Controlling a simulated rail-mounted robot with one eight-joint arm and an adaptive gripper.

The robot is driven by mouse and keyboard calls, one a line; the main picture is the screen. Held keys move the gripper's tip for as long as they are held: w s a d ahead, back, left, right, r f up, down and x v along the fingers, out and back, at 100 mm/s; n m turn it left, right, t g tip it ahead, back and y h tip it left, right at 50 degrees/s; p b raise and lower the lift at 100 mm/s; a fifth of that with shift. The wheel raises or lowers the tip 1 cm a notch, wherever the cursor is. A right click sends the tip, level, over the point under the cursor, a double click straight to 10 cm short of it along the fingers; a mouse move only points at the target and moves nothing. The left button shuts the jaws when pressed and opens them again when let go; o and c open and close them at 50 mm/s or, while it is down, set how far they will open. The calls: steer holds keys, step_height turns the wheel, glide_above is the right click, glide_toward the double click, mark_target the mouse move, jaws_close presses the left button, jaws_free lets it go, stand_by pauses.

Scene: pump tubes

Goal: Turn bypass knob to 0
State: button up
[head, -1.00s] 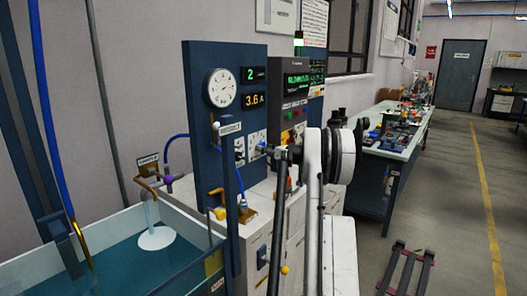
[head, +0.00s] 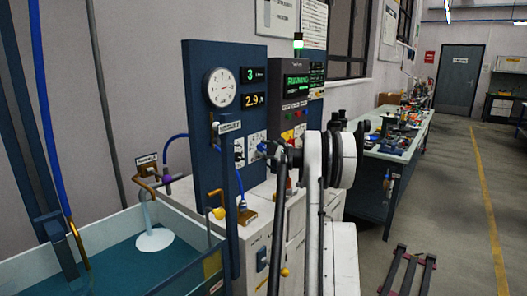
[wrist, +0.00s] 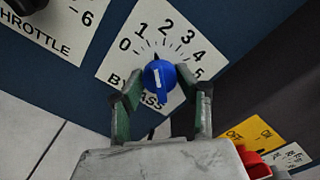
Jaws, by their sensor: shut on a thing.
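The blue bypass knob (wrist: 160,76) is in the middle of the wrist view, on a white plate (wrist: 122,60) marked 0 to 5 and labelled BYPASS, partly covered by my gripper. A white line runs along the knob, and its narrow end points down in the picture, away from the numbers. I cannot tell the exact setting. My gripper (wrist: 161,82) has one finger on each side of the knob and is shut on it. In the head view the knob (head: 262,146) shows as a small blue spot at my gripper (head: 272,151), on the blue panel.
A throttle plate (wrist: 62,22) with a dark knob lies upper left in the wrist view. A yellow plate and red part sit lower right. In the head view, a round gauge (head: 221,87), digital readouts (head: 254,87) and a water tank (head: 120,268) are nearby.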

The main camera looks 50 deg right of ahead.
steer(key=n, duration=0.4)
steer(key=shift+n, duration=0.3)
steer(key=shift+n+b, duration=0.35)
steer(key=shift+n, duration=1.55)
steer(key=o, duration=1.2)
steer(key=shift+c, duration=0.2)
steer(key=shift+s, duration=0.1)
steer(key=s, duration=1.2)
steer(key=shift+a, duration=0.25)
